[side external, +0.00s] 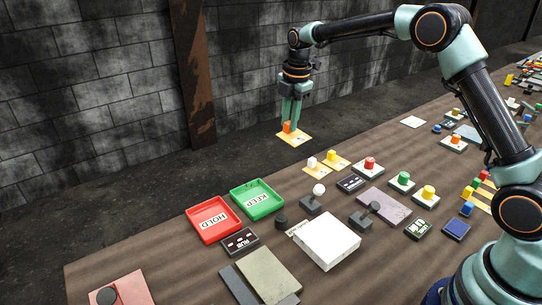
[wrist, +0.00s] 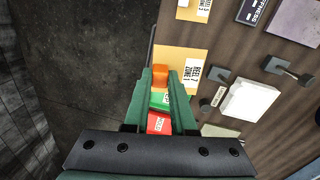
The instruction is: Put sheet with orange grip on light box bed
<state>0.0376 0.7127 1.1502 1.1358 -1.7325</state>
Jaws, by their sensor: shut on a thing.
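My gripper (side external: 290,122) is shut on the orange grip (side external: 287,127) of a yellow-orange sheet (side external: 301,139). The sheet hangs roughly flat in the air near the far edge of the table. In the wrist view the sheet (wrist: 178,56) shows a white label reading "REEL 7 ZONE 1", and its orange grip (wrist: 160,75) sits between my green fingertips. A square white block (side external: 327,241), which looks like the light box bed, lies on the table with a bare top. It also shows right of my gripper in the wrist view (wrist: 250,99).
A red HOLD tray (side external: 196,218) and a green KEEP tray (side external: 276,194) stand left of the white block. Small levers (side external: 319,190) and coloured buttons (side external: 370,163) stand behind the block.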

